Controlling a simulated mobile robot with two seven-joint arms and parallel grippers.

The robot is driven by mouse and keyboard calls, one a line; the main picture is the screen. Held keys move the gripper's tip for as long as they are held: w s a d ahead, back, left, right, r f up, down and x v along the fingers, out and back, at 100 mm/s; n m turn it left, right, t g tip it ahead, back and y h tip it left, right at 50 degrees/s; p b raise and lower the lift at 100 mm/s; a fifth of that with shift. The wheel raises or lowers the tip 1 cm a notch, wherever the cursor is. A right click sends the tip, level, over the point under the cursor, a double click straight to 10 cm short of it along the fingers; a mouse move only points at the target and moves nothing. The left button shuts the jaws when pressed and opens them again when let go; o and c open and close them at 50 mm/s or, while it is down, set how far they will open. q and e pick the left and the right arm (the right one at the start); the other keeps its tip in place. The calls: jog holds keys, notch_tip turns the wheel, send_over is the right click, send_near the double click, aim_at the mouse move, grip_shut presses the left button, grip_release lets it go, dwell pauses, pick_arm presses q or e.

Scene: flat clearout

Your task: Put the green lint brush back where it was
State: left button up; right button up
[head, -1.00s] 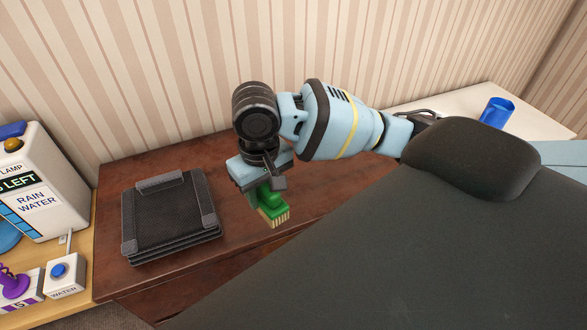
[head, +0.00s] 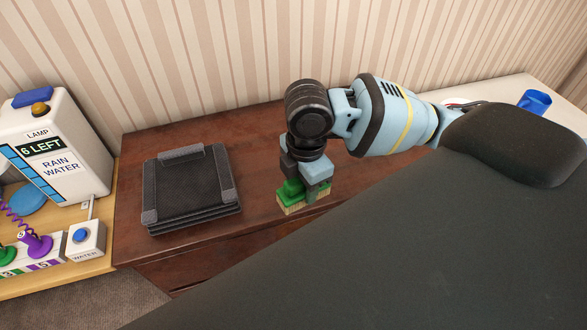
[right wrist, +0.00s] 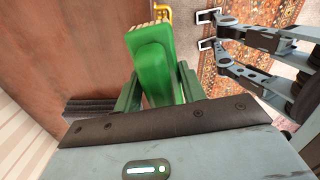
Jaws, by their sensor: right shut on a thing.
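The green lint brush (head: 290,193) has a green back and pale bristles facing down. My right gripper (head: 308,186) is shut on it, over the brown wooden cabinet top, right of the black folded stack. I cannot tell whether the bristles touch the wood. In the right wrist view the brush's green handle (right wrist: 153,65) sits between the two green-edged fingers. My left gripper (right wrist: 207,30) shows only in the right wrist view, at the upper right, with its fingers apart and empty, over a patterned rug.
The black stack (head: 190,188) lies on the cabinet top (head: 255,165). To its left stand a white rain water tank (head: 60,150) and a blue-button box (head: 86,240). A blue cup (head: 535,101) stands at the far right. Wood between stack and brush is clear.

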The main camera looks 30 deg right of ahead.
aim_at(318, 197)
jog(key=n, duration=0.4)
jog(key=shift+s+d+f, duration=0.25)
jog(key=shift+s+f, duration=0.1)
jog(key=shift+f, duration=0.05)
jog(key=n, duration=0.3)
jog(key=shift+s+d+f+n, duration=0.25)
jog(key=shift+s+f+n, duration=0.05)
jog(key=shift+f+n, duration=0.1)
jog(key=n, duration=0.3)
jog(key=shift+s+d+f+n, duration=0.2)
jog(key=shift+s+f+n, duration=0.05)
jog(key=shift+s+n, duration=0.05)
pick_arm(q)
jog(key=shift+s+d+f+b, duration=0.15)
jog(key=shift+s+f+b, duration=0.2)
jog(key=shift+s+f, duration=0.1)
pick_arm(e)
jog(key=n, duration=0.4)
jog(key=shift+s+d+f+n, duration=0.25)
jog(key=shift+s+f+n, duration=0.05)
jog(key=shift+s, duration=0.05)
